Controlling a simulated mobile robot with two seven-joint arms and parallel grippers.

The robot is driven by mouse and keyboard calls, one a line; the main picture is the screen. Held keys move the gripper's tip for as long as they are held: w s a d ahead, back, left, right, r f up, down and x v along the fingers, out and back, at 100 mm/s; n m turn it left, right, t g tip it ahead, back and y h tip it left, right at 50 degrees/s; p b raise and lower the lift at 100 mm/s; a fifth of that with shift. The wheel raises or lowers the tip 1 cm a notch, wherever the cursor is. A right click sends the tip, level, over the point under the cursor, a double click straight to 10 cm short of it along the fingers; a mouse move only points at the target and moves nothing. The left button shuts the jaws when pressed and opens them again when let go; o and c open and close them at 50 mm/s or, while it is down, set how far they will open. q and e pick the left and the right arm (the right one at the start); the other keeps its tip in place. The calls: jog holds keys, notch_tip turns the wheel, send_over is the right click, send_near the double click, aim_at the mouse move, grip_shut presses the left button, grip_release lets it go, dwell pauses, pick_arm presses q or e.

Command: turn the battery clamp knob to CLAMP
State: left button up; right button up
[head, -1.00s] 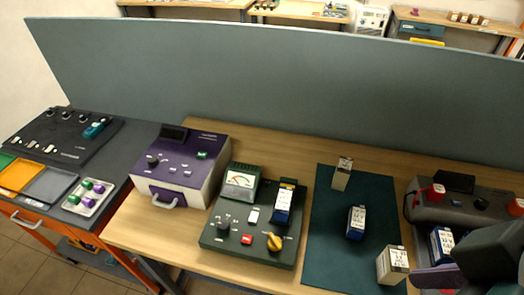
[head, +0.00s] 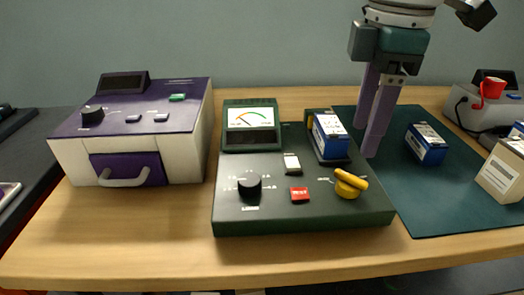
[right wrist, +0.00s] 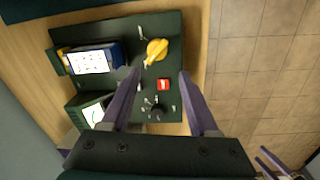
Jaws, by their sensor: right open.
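The yellow clamp knob (head: 349,184) sits at the right front of the dark green tester (head: 235,210). Its handle lies slanted in the head view; its label is too small to read. A blue and white battery (head: 331,136) stands in the tester's holder behind the knob. My right gripper (head: 367,140), with purple fingers, points down beside the battery, behind the knob in the picture. In the right wrist view its fingers (right wrist: 160,74) are apart and empty, with the yellow knob (right wrist: 156,50) beyond the tips, between their lines. My left gripper is out of view.
The tester also has a gauge (head: 250,126), a black dial (head: 249,185) and a red button (head: 299,194). A purple and white box (head: 190,150) stands left. On the green mat (head: 440,205) at right are a blue battery (head: 427,146) and a pale one (head: 503,172).

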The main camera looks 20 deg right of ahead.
aim_at(351, 177)
jog(key=f, duration=0.3)
jog(key=f+b, duration=0.1)
jog(key=f, duration=0.2)
jog(key=w+f, duration=0.1)
jog(key=f, duration=0.3)
jog(key=shift+d, duration=0.35)
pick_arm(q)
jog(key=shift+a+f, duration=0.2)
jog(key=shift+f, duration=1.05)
pick_arm(e)
grip_shut()
